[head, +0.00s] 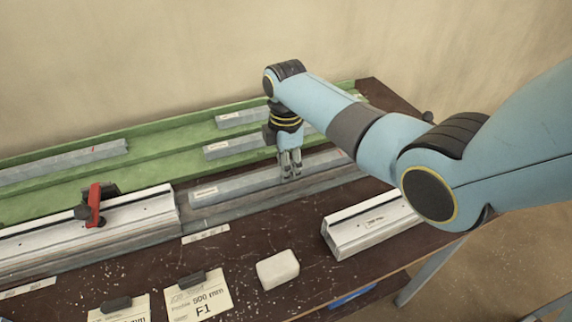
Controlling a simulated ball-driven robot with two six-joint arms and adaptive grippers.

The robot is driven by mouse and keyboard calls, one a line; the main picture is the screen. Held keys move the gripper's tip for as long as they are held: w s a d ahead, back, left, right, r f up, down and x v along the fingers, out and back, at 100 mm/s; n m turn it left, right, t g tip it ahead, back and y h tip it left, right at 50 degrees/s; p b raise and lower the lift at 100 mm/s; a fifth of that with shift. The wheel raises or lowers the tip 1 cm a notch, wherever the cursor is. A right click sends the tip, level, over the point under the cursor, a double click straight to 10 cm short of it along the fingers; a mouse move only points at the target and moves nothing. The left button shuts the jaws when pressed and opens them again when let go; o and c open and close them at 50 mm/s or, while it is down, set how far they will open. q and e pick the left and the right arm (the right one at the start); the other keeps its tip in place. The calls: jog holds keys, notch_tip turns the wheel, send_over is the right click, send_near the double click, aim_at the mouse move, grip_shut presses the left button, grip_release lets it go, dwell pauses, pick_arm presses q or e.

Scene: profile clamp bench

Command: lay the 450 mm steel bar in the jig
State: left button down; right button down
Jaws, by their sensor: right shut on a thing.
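My right gripper (290,166) points down and is shut on a grey steel bar (235,186) with a small pale label near its left end. The label is too small to read, so I cannot tell its length. The bar lies lengthwise along a grey rail (225,212), which looks like part of the jig, just in front of the green rack. I cannot tell whether the bar rests fully on it. The bar's right part is partly hidden by my gripper and arm. My left gripper is not in view.
The green rack (165,167) holds several other grey bars (70,161). A white profile (140,213) with a red clamp (95,205) stands at left. A short white profile (370,222), a white block (277,269) and cards (198,300) lie in front on the brown bench.

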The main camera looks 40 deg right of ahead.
jog(key=shift+f, duration=0.15)
jog(key=c, duration=1)
grip_release()
notch_tip(320, 180, up, 13)
jog(key=shift+f+p, duration=0.2)
jog(key=shift+p, duration=0.1)
jog(key=shift+f, duration=0.1)
